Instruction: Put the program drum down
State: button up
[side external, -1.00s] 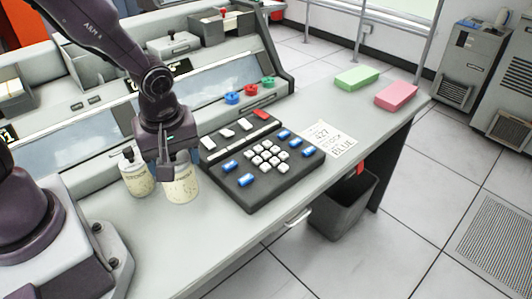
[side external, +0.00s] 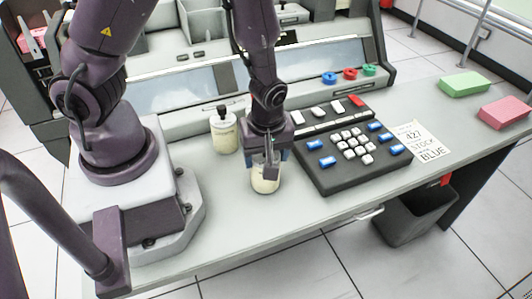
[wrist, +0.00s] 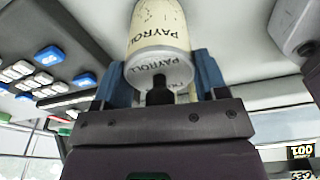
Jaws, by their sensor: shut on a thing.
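The program drum (side external: 264,184) is a cream cylinder marked PAYROLL. It is upright at the front of the desk, left of the black keypad. My gripper (side external: 268,160) is above it, pointing down, and is shut on its top end. In the wrist view the drum (wrist: 158,25) sits between the blue fingers of my gripper (wrist: 162,78), with its grey lid and black knob towards the palm. The drum's base is at or very near the desk top; I cannot tell whether it touches. A second cream drum (side external: 224,134) with a black knob stands behind and to the left.
The black keypad (side external: 335,178) with white, blue and red keys is close on the right. A paper note (side external: 424,143), green block (side external: 464,84) and pink block (side external: 503,112) lie farther right. Bare desk (side external: 232,208) lies in front; a bin (side external: 412,214) stands below its edge.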

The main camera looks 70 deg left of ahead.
jog(key=shift+f, duration=0.2)
jog(key=shift+f, duration=0.1)
jog(key=o, duration=1.1)
notch_tip(320, 180, up, 11)
jog(key=d, duration=0.1)
notch_tip(320, 180, up, 10)
jog(key=m+t+h, duration=0.2)
jog(key=m+h, duration=0.1)
jog(key=m, duration=0.6)
send_over(256, 160)
jog(key=s+a+r+m+t+y, duration=0.1)
jog(key=s+a+r+m+t, duration=0.1)
jog(key=r+m, duration=0.5)
jog(key=shift+s+a+r+t+y, duration=0.25)
jog(key=shift+s+t, duration=0.45)
jog(key=shift+s, duration=0.4)
